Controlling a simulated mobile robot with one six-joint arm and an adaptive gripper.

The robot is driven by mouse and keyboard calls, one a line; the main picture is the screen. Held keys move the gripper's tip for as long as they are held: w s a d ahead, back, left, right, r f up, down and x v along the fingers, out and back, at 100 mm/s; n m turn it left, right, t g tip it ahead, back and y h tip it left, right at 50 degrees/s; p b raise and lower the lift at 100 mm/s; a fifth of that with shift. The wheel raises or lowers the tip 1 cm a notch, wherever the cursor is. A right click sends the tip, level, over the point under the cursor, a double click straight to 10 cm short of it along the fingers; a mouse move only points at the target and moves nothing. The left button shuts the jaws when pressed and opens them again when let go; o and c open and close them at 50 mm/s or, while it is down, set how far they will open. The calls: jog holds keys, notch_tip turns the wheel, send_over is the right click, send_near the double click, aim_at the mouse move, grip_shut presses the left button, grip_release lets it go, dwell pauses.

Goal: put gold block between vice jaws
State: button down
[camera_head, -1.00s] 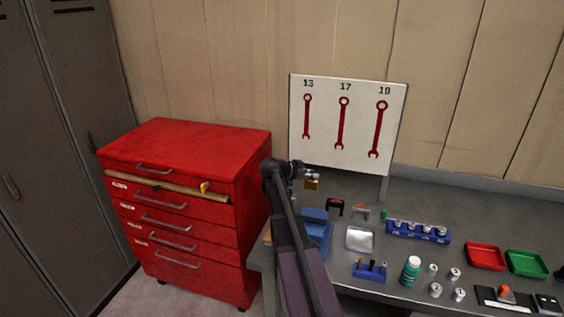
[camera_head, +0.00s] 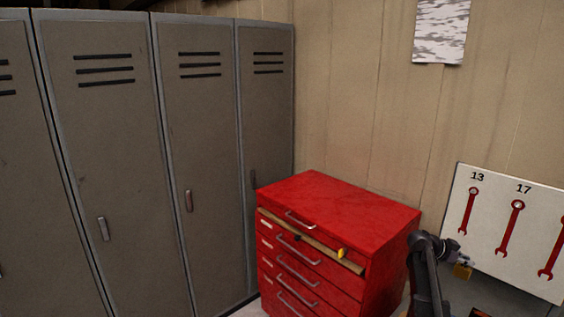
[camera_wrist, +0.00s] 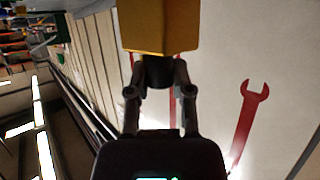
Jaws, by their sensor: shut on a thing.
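The gold block (camera_head: 463,271) is held in my gripper (camera_head: 464,260), in front of the white wrench board at the right of the head view. In the wrist view the gold block (camera_wrist: 160,26) fills the top middle, at the tips of my gripper (camera_wrist: 160,75), whose fingers are shut on it. The block hangs in the air, clear of any surface that I can see. The vice is outside the present head view, and I cannot make it out in the wrist view.
A red drawer cabinet (camera_head: 335,205) stands left of my arm, its top drawer a little open with a yellow item (camera_head: 342,253) at its edge. Grey lockers (camera_head: 110,150) line the left. The wrench board (camera_head: 510,230) stands close behind my gripper.

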aim_at(454, 273)
jog(key=shift+r, duration=0.45)
notch_tip(454, 273, down, 7)
jog(key=b, duration=0.7)
jog(key=shift+f, duration=0.15)
dwell(0.5)
